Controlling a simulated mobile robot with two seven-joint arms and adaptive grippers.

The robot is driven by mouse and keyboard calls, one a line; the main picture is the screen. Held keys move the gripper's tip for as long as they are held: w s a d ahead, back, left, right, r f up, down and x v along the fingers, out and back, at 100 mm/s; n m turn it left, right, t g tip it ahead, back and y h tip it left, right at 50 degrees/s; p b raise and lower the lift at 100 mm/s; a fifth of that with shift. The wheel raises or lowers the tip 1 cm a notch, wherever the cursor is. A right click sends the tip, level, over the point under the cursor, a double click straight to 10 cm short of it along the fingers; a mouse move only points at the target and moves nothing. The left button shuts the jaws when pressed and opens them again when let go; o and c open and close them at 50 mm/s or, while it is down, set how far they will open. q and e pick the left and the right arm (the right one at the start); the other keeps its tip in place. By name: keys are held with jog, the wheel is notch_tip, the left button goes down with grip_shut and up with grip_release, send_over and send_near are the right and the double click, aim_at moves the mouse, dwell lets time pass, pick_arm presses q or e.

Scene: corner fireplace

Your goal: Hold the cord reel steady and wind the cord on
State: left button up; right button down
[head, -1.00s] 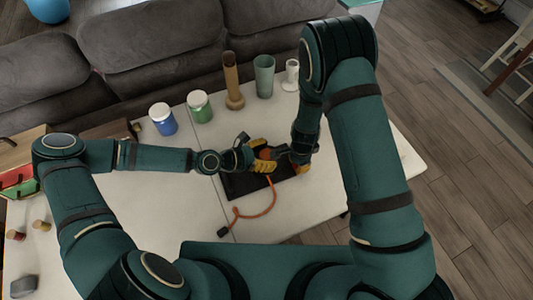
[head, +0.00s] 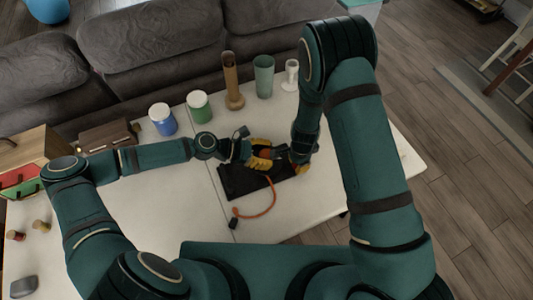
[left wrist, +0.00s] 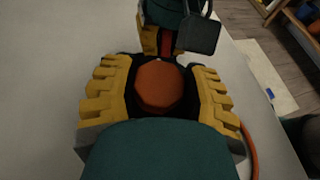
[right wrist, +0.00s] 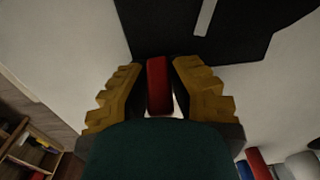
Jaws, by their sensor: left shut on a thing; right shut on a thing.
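My left gripper (head: 262,158) is shut on the cord reel, whose round orange face (left wrist: 160,87) shows between its yellow fingers in the left wrist view. An orange cord (head: 262,210) curves from the reel over a black mat (head: 238,184) and onto the table, with a black plug (head: 233,223) at its end. The cord also shows at the right of the left wrist view (left wrist: 250,155). My right gripper (head: 294,166) is close beside the reel, shut on a red grip (right wrist: 158,85). How this grip joins the reel is hidden.
A blue-labelled jar (head: 163,120), a green-labelled jar (head: 199,106), a brown vase (head: 232,85), a grey-green cup (head: 263,77) and a white goblet (head: 291,75) stand along the back edge. A grey sofa (head: 150,55) is behind. The front of the white table (head: 190,222) is mostly clear.

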pick_arm(q)
jog(key=m+g, duration=0.5)
jog(key=g, duration=0.1)
jog(key=shift+f+y, duration=0.15)
jog(key=shift+y, duration=0.25)
jog(key=m+g+y, duration=0.2)
jog(key=m, duration=0.1)
jog(key=m+g+y, duration=0.1)
jog(key=m+g, duration=0.1)
jog(key=g, duration=0.1)
jog(key=shift+m+g+y, duration=0.3)
jog(key=shift+m+y, duration=0.1)
jog(key=m+g+y, duration=0.1)
jog(key=m+y, duration=0.1)
jog(key=m+g+y, duration=0.1)
jog(key=m+y, duration=0.2)
jog(key=shift+m+g+y, duration=0.3)
jog(key=shift+g, duration=0.1)
jog(key=m+y, duration=0.5)
jog(key=y, duration=0.1)
jog(key=o, duration=1.2)
